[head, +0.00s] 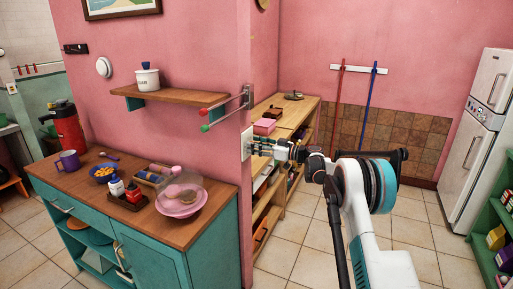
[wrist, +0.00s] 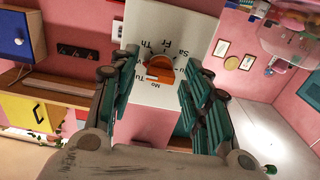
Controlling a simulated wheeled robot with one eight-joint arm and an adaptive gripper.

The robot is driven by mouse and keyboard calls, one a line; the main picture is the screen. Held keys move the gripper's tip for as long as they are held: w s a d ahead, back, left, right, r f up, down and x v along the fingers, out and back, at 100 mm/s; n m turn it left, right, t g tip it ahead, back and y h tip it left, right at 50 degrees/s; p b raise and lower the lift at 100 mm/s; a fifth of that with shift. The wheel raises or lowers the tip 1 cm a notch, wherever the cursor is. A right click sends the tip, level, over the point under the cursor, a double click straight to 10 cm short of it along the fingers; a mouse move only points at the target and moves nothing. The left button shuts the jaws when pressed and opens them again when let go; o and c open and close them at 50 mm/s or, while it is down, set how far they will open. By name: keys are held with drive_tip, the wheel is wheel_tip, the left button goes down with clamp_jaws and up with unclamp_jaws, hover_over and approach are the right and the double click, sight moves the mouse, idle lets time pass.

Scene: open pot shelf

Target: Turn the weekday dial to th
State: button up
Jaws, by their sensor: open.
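The weekday dial is an orange knob (wrist: 159,68) on a white plate (wrist: 180,22) with black day letters around it. Th, Fr and Sa read on the upper side, Tu and Mo on the lower side in the wrist view. I cannot tell which day the knob points to. The plate also shows edge-on in the head view (head: 246,143), on the pink wall's corner. My gripper (wrist: 158,60) is open, its green fingers on either side of the knob. I cannot tell whether they touch it. In the head view my gripper (head: 257,146) is close to the plate.
A wall rail with red and green ends (head: 227,111) sticks out just above my gripper. A teal cabinet (head: 150,245) with a cake dome (head: 182,190) stands left. A wooden shelf (head: 297,115) stands behind my arm. Tiled floor is free at right.

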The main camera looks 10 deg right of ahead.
clamp_jaws()
drive_tip(key=shift+m, duration=0.4)
drive_tip(key=shift+d+m+p, duration=0.1)
drive_tip(key=shift+m+p, duration=0.6)
drive_tip(key=shift+m, duration=3.3)
unclamp_jaws()
